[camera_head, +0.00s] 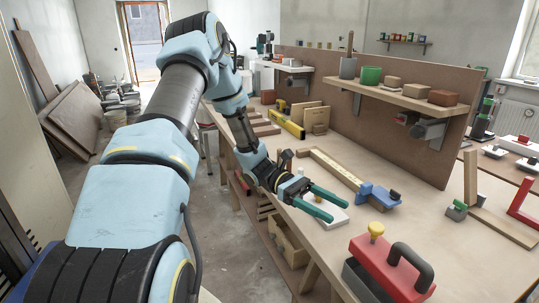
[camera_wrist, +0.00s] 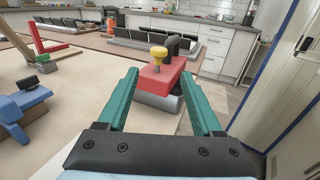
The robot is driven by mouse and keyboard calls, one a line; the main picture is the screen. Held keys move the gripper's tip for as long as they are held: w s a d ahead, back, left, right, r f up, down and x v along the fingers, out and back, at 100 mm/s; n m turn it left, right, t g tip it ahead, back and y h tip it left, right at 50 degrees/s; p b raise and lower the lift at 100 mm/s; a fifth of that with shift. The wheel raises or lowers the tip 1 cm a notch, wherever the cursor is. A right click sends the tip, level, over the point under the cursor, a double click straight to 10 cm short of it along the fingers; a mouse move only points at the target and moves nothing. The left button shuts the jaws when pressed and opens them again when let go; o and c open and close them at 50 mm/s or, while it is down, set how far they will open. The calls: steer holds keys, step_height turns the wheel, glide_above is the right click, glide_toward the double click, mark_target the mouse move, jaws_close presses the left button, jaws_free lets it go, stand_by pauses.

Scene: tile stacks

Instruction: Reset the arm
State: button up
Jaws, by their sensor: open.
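My gripper (camera_head: 321,204) is over the front edge of the workbench (camera_head: 300,160) in the head view. Its two green fingers are spread apart with nothing between them. In the wrist view my gripper (camera_wrist: 160,95) also shows open, its fingers pointing toward a red tool with a yellow knob (camera_wrist: 165,75) that stands farther off. The same red tool (camera_head: 388,265) is at the lower right of the head view, apart from the fingers. A white pad (camera_head: 324,212) lies on the bench just under the fingers, partly hidden by them.
A blue clamp-like tool (camera_head: 378,196) with a wooden bar (camera_head: 335,168) lies beyond my gripper. A yellow level (camera_head: 287,123) lies farther back. The bench right of the blue tool has bare room.

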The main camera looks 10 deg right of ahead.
steer(key=w+a+r+m+t+y, duration=0.1)
steer(key=a+m+t+y, duration=0.3)
steer(key=a+t, duration=0.4)
steer(key=w+a+r+m+t+y, duration=0.2)
steer(key=a+t+y, duration=0.4)
steer(key=a, duration=1.4)
steer(key=w+m+t, duration=0.1)
steer(key=m, duration=0.1)
steer(key=shift+r+m+t+y, duration=0.2)
steer(key=shift+m+t+y, duration=0.1)
steer(key=shift+t, duration=0.1)
